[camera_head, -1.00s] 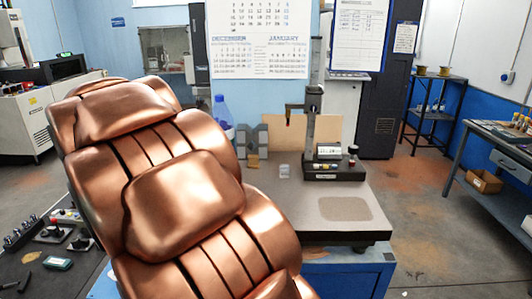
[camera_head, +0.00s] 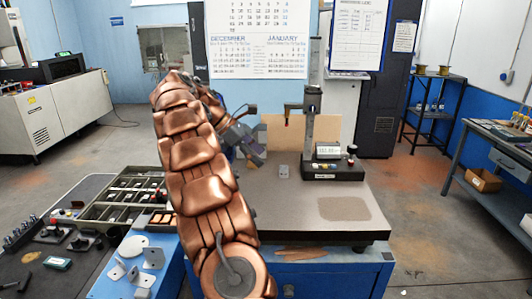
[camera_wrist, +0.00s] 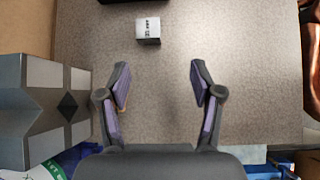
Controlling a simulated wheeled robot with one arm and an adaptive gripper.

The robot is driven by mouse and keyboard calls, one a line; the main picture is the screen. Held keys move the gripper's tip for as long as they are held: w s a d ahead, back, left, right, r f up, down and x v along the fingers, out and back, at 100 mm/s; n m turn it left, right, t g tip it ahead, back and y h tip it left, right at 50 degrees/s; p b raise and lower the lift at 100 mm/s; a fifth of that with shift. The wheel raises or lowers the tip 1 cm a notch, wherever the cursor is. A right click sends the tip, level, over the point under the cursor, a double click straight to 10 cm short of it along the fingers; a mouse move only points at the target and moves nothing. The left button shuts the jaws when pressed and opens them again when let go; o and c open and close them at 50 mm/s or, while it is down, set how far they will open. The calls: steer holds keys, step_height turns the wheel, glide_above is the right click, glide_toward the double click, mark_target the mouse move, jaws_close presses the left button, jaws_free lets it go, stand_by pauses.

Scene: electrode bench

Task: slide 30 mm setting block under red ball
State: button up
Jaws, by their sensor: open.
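The setting block (camera_head: 284,171) is a small pale grey block standing on the granite plate, left of the gauge stand. In the wrist view the block (camera_wrist: 148,31) shows dark markings on one face; it lies ahead of my fingertips, clear of them. My gripper (camera_wrist: 160,85) is open and empty over the plate. In the head view my gripper (camera_head: 243,142) is left of the block, partly hidden by my arm. The red ball (camera_head: 286,121) is tiny, hanging at the end of the stand's side arm above the plate. The ball is not visible in the wrist view.
The gauge stand (camera_head: 333,168) with a display stands behind right of the block. A grey block with a diamond-shaped opening (camera_wrist: 42,112) stands left of my gripper in the wrist view. The plate's front right (camera_head: 300,212) is clear. A parts tray (camera_head: 122,200) sits left.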

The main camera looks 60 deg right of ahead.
mark_target(283, 167)
steer(key=d, duration=0.1)
steer(key=s+d, duration=0.1)
steer(key=d, duration=0.1)
steer(key=shift+s+f, duration=0.2)
steer(key=shift+s, duration=0.1)
steer(key=b+x, duration=0.2)
steer(key=shift+s+f, duration=0.3)
steer(key=shift+f, duration=0.05)
steer(key=shift+s+d+f, duration=0.25)
steer(key=shift+s+f, duration=0.05)
steer(key=shift+s, duration=0.15)
steer(key=shift+p+x, duration=0.35)
steer(key=shift+x, duration=1.55)
jaws_close()
